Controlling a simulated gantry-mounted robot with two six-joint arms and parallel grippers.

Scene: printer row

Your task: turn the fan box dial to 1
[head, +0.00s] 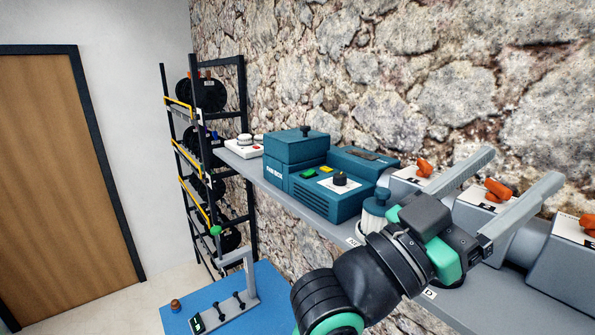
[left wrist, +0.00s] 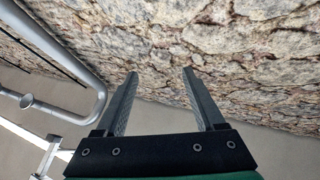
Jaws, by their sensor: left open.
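The fan box (head: 306,170) is a teal machine on the wall shelf in the head view. Its dial (head: 340,179) is a dark knob on a white plate on the front right part of the box. My left gripper (head: 521,191) is to the right of the fan box, in front of grey units with orange handles, and apart from the dial. Its two fingers stand apart with nothing between them. In the left wrist view the open fingers (left wrist: 159,88) point toward the stone wall, and the fan box is out of that view. My right gripper is in neither view.
Grey units with orange valve handles (head: 497,190) stand on the shelf (head: 284,201) at the right. A teal-capped jar (head: 375,207) sits beside the fan box. A white device (head: 243,147) is at the shelf's far end. A blue table (head: 272,283) is below.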

